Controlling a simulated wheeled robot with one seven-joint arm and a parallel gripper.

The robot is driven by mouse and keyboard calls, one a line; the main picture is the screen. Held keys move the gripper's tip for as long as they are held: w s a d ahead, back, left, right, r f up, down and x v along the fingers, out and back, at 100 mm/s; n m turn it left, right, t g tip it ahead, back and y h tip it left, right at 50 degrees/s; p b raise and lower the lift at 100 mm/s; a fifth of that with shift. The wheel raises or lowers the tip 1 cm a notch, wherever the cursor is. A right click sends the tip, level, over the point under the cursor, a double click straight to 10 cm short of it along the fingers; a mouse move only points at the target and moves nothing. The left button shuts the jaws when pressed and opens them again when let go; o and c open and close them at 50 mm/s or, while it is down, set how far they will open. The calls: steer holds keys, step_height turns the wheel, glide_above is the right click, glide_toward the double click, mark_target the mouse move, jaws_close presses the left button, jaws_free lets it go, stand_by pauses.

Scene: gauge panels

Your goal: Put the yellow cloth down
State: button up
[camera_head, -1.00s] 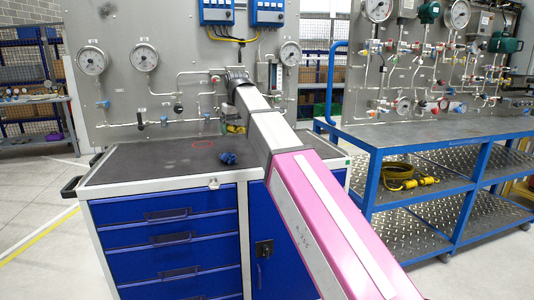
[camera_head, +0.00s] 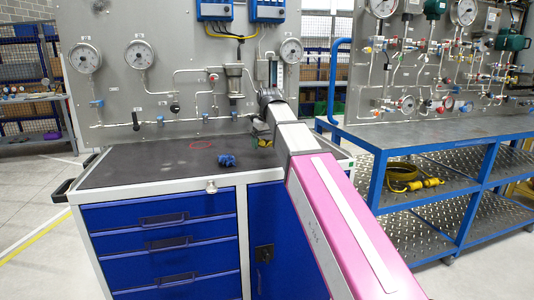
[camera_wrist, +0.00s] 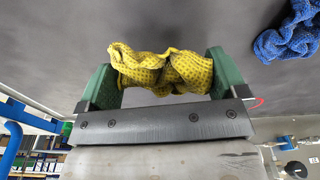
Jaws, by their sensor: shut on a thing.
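The yellow cloth (camera_wrist: 165,70) is crumpled between the two green fingers of my gripper (camera_wrist: 163,74) in the wrist view. The gripper is shut on it, and the cloth bulges past the fingertips. In the head view, my gripper (camera_head: 261,134) is over the back right of the dark worktop (camera_head: 140,170), low down, with a little of the yellow cloth (camera_head: 265,143) showing. My arm hides part of it there. I cannot tell whether the cloth touches the worktop.
A crumpled blue cloth (camera_head: 227,160) lies on the worktop left of my gripper, also at upper right in the wrist view (camera_wrist: 288,35). A red ring mark (camera_head: 202,144) is behind it. The gauge panel (camera_head: 110,85) stands along the back. The left worktop is clear.

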mark_target(267, 158)
steer(key=shift+d+f, duration=0.2)
steer(key=shift+f, duration=1.9)
steer(key=o, duration=0.6)
steer(key=shift+f, duration=0.1)
steer(key=r, duration=0.8)
steer(key=s+r, duration=0.1)
steer(key=r, duration=0.3)
steer(key=shift+s+d, duration=0.1)
steer(key=shift+d, duration=0.2)
steer(key=shift+r, duration=0.1)
steer(key=shift+s, duration=0.1)
